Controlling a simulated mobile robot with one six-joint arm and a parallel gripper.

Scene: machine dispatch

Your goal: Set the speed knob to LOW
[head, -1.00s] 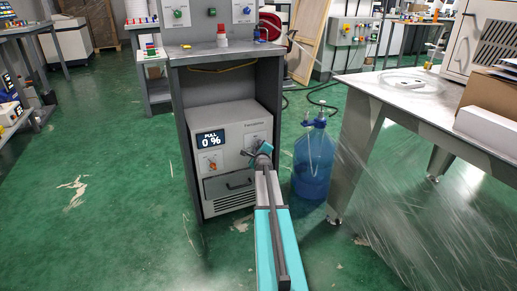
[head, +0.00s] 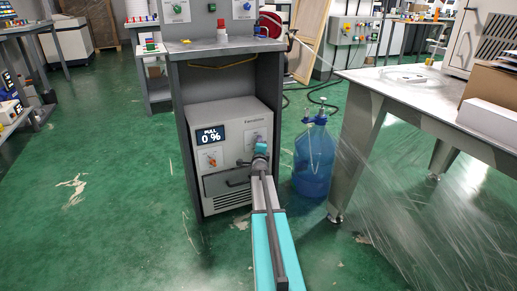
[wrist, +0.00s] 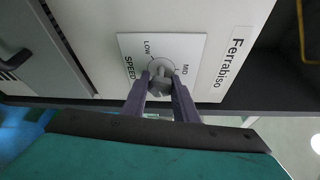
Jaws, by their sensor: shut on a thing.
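The speed knob (wrist: 161,72) is a small grey knob on a white plate (wrist: 130,46) marked SPEED, LOW and MID on the machine front. My gripper (wrist: 160,88) is shut on the knob, with one dark finger on each side of it. The fingers partly cover the knob and the lower part of its plate, and I cannot tell for sure which mark it points at. In the head view my gripper (head: 250,162) reaches the right side of the beige machine (head: 232,122), and the arm hides most of the knob.
A drawer handle (wrist: 14,58) is near the knob. A blue bottle (head: 312,165) and a metal table (head: 392,85) stand at right. Open green floor lies left.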

